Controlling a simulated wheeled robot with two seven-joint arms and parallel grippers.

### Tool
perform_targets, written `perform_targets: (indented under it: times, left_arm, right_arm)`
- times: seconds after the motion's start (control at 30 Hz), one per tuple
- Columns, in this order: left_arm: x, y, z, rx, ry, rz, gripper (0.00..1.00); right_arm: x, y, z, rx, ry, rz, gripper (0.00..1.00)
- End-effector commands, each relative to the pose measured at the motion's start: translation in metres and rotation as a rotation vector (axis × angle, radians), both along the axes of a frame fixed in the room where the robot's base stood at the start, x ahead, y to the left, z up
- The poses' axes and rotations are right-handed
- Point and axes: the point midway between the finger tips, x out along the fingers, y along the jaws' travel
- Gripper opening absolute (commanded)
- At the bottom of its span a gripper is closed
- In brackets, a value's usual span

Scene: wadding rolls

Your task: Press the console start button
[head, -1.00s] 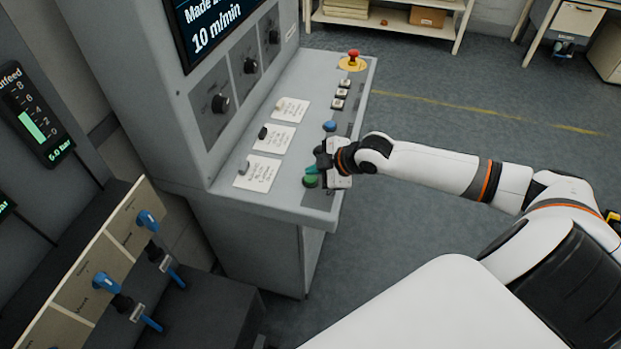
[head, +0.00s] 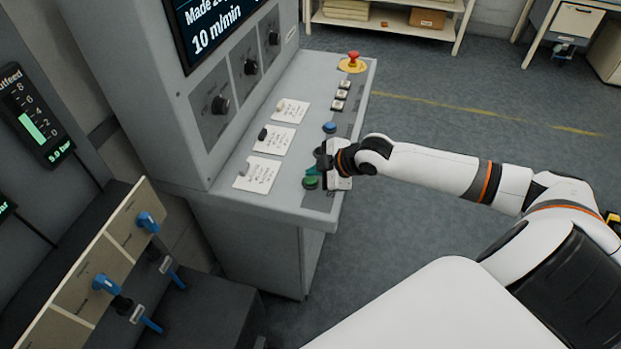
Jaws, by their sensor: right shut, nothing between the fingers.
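The grey console (head: 290,206) has a sloped panel with a green button (head: 310,183) near its front end and a blue button (head: 329,127) farther back. I take the green one as the start button, though no label on it is readable. My right gripper (head: 313,172) is shut and empty, its fingertips low at the green button's far edge. I cannot tell whether they touch it. Part of the panel beside the button is hidden by the gripper. My left gripper is not in view.
White label cards (head: 258,174) lie on the panel. Blue valve handles (head: 106,283) are at lower left. Open floor lies right.

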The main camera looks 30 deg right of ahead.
Motion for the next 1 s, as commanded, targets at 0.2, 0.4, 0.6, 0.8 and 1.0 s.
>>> perform_targets:
  times: [0.2,0.4,0.6,0.8,1.0]
  left_arm:
    - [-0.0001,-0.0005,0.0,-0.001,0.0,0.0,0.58]
    - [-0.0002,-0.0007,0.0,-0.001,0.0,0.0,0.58]
    - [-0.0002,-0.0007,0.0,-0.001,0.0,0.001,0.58]
    - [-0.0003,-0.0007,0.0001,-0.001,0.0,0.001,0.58]
    - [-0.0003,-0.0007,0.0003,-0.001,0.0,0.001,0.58]
  right_arm:
    - [0.0001,0.0,0.0001,0.0,0.0,0.0,0.0]
    - [0.0,0.0,0.0,0.0,0.0,0.0,0.0]
    - [0.0,0.0,0.0,0.0,0.0,0.0,0.0]
    - [-0.0001,0.0,-0.0021,0.0,0.0,0.0,0.0]
    - [0.0001,-0.0004,-0.0081,-0.001,0.0,-0.001,0.0]
